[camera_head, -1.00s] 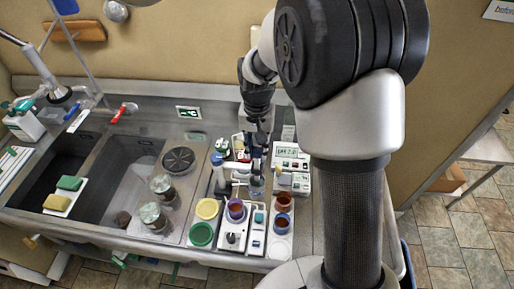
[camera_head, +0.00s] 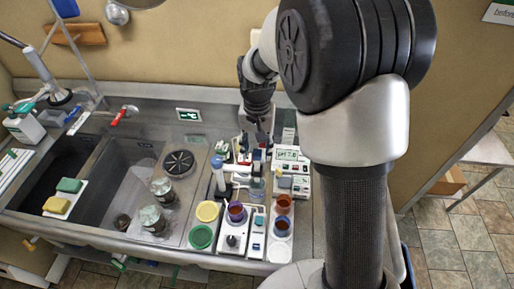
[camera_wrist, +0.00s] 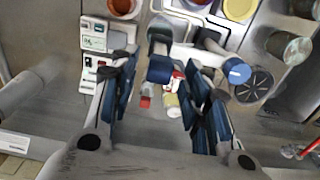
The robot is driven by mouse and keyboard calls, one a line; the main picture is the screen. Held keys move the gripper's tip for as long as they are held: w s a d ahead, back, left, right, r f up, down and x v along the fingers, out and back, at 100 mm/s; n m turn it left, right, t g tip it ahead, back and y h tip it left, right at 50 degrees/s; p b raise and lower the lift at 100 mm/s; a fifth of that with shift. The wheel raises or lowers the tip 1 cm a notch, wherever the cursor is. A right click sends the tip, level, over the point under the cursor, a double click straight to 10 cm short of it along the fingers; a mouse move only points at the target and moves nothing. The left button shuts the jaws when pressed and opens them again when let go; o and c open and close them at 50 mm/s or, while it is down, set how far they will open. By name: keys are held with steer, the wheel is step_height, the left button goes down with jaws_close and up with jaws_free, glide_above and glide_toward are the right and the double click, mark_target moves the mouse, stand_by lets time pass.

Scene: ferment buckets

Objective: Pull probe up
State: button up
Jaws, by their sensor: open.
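The blue probe (camera_head: 257,158) stands above a small clear beaker (camera_head: 256,189) on the counter bench in the head view. In the wrist view a blue block with a grey top, which looks like the probe (camera_wrist: 160,70), sits between the two blue-padded fingers. My gripper (camera_head: 260,139) is open at the probe's upper end, with gaps visible on both sides in the wrist view. The pH meter (camera_head: 288,165) stands just right of the probe, with its display lit. The probe's lower tip is hard to make out.
A blue-capped stand (camera_head: 217,162) is close on the left. Jars and a sink (camera_head: 118,170) lie further left.

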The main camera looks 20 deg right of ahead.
step_height(320, 180, up, 11)
steer(key=shift+r, duration=0.2)
stand_by(0.3)
steer(key=shift+c, duration=0.4)
stand_by(0.6)
